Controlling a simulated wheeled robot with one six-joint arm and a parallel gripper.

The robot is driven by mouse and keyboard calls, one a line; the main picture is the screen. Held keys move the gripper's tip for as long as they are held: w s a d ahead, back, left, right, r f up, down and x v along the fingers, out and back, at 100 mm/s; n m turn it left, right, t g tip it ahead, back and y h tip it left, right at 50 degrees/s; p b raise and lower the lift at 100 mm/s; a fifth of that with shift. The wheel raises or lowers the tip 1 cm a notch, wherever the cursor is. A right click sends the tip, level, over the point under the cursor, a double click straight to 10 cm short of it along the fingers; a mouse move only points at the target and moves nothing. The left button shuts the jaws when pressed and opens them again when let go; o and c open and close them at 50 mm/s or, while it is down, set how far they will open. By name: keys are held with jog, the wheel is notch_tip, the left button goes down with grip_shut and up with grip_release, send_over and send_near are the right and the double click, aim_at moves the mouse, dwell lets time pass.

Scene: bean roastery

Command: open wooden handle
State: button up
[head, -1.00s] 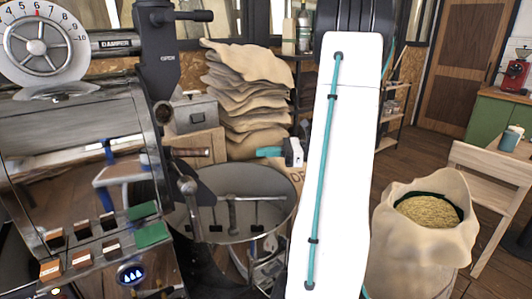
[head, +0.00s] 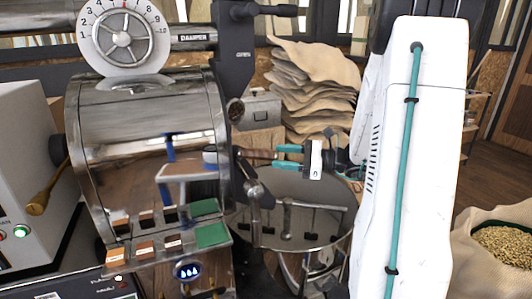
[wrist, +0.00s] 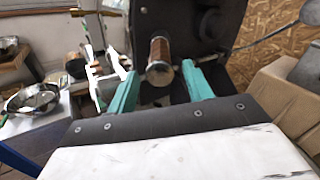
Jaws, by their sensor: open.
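The wooden handle (head: 258,154) sticks out to the right from the dark front plate of the roaster drum (head: 150,130). My gripper (head: 284,157) is open, its teal fingertips at the handle's right end. In the wrist view, the handle (wrist: 160,60) points toward the camera, its round end between the two spread fingers (wrist: 160,76). I see a gap on the side of each finger, and nothing is gripped. In the head view, the fingers partly overlap the handle's end, so the exact depth is hard to tell.
The round cooling tray (head: 300,238) lies just below my gripper. Stacked burlap sacks (head: 318,90) and a grey box (head: 262,108) stand behind. An open bean sack (head: 500,243) is at lower right. A white machine (head: 35,130) stands at left.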

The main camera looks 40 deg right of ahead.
aim_at(261, 155)
jog(key=x, duration=0.6)
jog(key=shift+w+a, duration=0.2)
jog(key=shift+w, duration=0.05)
